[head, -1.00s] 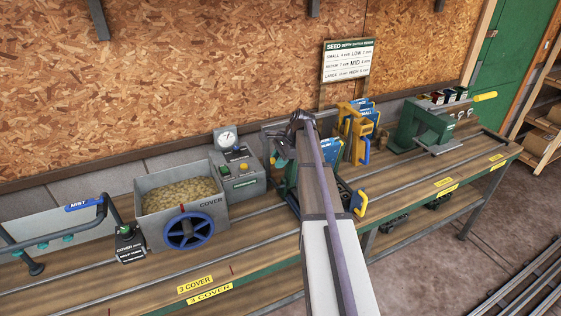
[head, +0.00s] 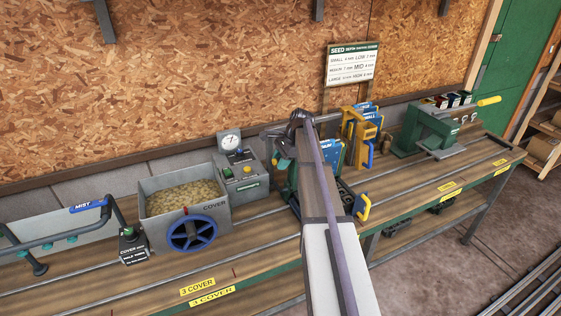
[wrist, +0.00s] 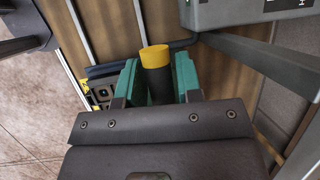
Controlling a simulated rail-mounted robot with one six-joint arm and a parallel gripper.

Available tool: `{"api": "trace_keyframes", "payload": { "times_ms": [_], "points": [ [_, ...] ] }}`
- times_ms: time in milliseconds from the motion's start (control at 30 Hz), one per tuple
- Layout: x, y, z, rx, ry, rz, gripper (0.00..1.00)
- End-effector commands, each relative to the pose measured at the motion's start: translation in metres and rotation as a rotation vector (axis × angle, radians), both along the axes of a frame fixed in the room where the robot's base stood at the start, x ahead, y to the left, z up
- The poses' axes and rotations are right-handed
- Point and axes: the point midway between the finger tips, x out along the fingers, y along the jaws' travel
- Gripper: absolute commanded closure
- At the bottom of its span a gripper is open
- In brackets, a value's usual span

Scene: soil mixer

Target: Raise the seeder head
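My gripper (wrist: 158,82) shows in the wrist view with its teal fingers on either side of a dark upright handle with a yellow cap (wrist: 155,55). The fingers look open, with narrow gaps beside the handle; contact is not clear. In the head view my gripper (head: 281,163) is left of my arm, at the green seeder frame (head: 294,184). My arm hides most of the seeder, so the height of its head cannot be read. Blue labelled plates (head: 331,153) show just behind my arm.
A grey cover hopper (head: 185,205) with a blue wheel stands left of the seeder. A grey control box (head: 245,178) with a gauge is behind it. A yellow-fronted rack (head: 359,135) and a green press (head: 430,130) stand to the right. Rails run along the bench (head: 255,255).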

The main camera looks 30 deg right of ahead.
Motion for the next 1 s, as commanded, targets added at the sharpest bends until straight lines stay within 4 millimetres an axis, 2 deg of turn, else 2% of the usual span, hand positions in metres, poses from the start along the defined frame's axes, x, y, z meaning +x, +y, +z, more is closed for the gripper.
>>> {"api": "trace_keyframes", "payload": {
  "times_ms": [33, 167, 367, 467, 567, 833, 900, 1000],
  "points": [
    [0.0, 0.0, 0.0, 0.0, 0.0, 0.0, 0.62],
    [0.0, 0.0, 0.0, 0.0, 0.001, 0.0, 0.51],
    [0.0, 0.0, 0.0, 0.0, 0.001, 0.0, 0.51],
    [-0.001, -0.001, 0.006, 0.0, 0.001, 0.0, 0.51],
    [-0.003, -0.006, 0.022, 0.0, 0.001, 0.0, 0.51],
    [-0.015, -0.029, 0.087, 0.0, 0.001, -0.001, 0.51],
    [-0.017, -0.035, 0.097, 0.0, 0.001, -0.001, 0.51],
    [-0.019, -0.039, 0.102, 0.0, 0.001, -0.001, 0.51]
  ]
}}
